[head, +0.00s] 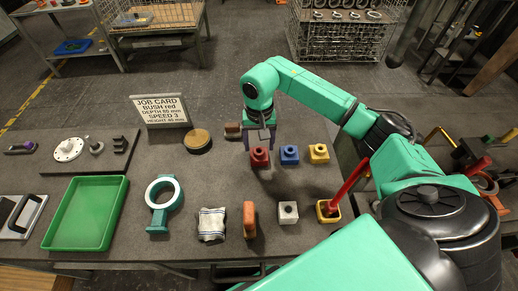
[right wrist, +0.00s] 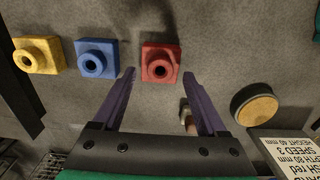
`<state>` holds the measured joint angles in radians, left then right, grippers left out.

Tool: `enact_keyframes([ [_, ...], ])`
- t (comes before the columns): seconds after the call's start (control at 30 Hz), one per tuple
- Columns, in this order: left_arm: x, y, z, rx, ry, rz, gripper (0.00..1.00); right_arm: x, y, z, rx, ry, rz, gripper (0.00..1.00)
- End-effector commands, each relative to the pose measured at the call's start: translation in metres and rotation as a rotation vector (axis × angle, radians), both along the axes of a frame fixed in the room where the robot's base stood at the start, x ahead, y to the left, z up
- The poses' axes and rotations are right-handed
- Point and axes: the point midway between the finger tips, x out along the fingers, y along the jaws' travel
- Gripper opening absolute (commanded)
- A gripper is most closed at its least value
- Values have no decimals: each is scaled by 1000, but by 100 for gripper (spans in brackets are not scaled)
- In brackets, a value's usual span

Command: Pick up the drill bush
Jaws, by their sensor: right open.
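Three square bushes with round bored collars stand in a row on the grey bench: a red bush (head: 259,157), a blue bush (head: 289,155) and a yellow bush (head: 319,153). The job card (head: 160,110) reads "BUSH red". My right gripper (head: 260,143) is open and empty just behind the red bush in the head view. In the right wrist view, the purple fingertips of that gripper (right wrist: 160,74) lie either side of the lower part of the red bush (right wrist: 160,64). I cannot tell its height above the bush. My left gripper is out of view.
A white block (head: 288,212), an orange object (head: 249,220), a cloth (head: 212,224) and a yellow-based piece with a red handle (head: 345,190) line the front. A round brown-topped disc (head: 198,141) and a green tray (head: 87,213) are to the left.

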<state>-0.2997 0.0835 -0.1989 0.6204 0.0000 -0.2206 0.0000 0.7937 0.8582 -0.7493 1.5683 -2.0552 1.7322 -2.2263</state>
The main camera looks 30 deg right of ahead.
Motion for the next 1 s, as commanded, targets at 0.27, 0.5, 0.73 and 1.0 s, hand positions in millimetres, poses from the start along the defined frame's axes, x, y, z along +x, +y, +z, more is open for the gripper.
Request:
enact_keyframes([
  [0.27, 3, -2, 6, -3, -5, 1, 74, 0, 0, -22, 0, -1, 1, 75],
  [0.5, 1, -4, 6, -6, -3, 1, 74, 0, 0, -21, 1, 0, 0, 10],
  [0.73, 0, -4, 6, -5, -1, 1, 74, 0, 0, -21, 2, -1, 0, 0],
  [1.0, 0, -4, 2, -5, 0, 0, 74, 1, 0, -5, 1, -5, 0, 0],
])
